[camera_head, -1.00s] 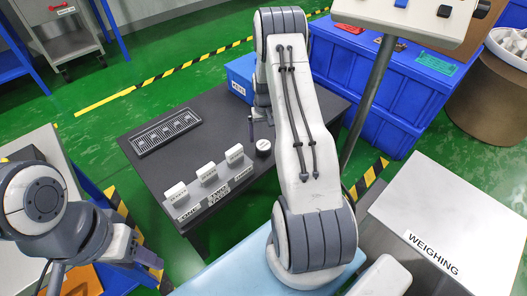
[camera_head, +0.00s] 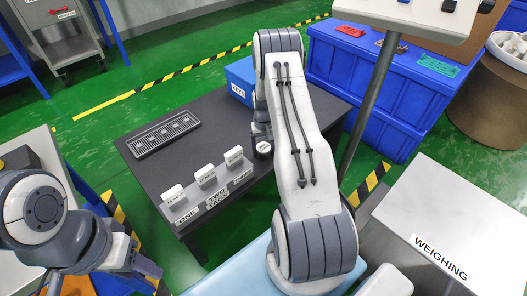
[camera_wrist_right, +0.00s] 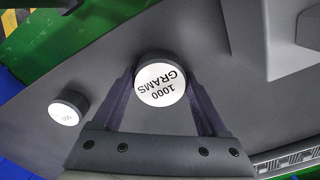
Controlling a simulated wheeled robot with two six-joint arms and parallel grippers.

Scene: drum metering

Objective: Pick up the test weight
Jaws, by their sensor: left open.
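The test weight (camera_head: 264,148) is a short black cylinder with a pale top, upright on the dark table (camera_head: 215,115). In the right wrist view its white face reads 1000 GRAMS (camera_wrist_right: 160,84). My right gripper (camera_wrist_right: 160,80) has its two dark fingers on either side of this weight. Whether they press on it cannot be told. In the head view my right arm hides most of that gripper. My left gripper (camera_head: 150,270) is open and empty at the lower left, away from the weight.
A smaller black weight (camera_wrist_right: 68,107) stands beside it in the right wrist view. White cards (camera_head: 205,175) line the table's front edge. A slotted tray (camera_head: 163,134) lies at the back left. A blue bin (camera_head: 240,80) stands behind. The WEIGHING surface (camera_head: 465,235) is at right.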

